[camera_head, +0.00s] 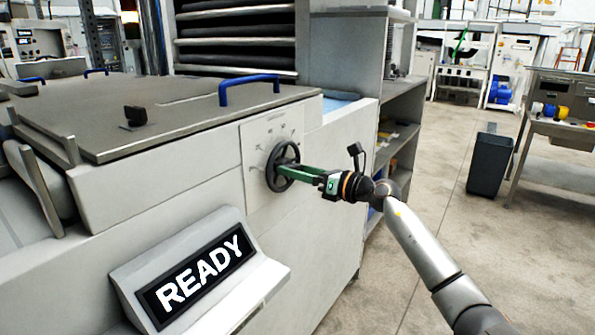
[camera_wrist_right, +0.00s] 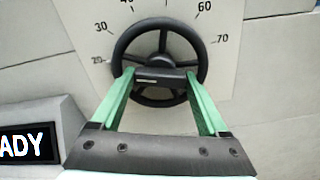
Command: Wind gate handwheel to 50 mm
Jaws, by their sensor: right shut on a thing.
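The gate handwheel is a black spoked wheel (camera_head: 271,170) on the front of the pale machine, facing out in the head view. It also fills the upper middle of the right wrist view (camera_wrist_right: 118,48). A pale scale plate (camera_head: 258,132) behind the wheel carries marks; 20, 30, 60 and 70 read clearly in the wrist view. The 50 mark and any pointer cannot be made out. My left gripper is not in view.
A tilted display reading READY (camera_head: 205,270) juts out below and left of the wheel. A blue handle (camera_head: 250,80) sits on the machine's top lid. A dark bin (camera_head: 490,163) and a bench stand to the right, with open floor between.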

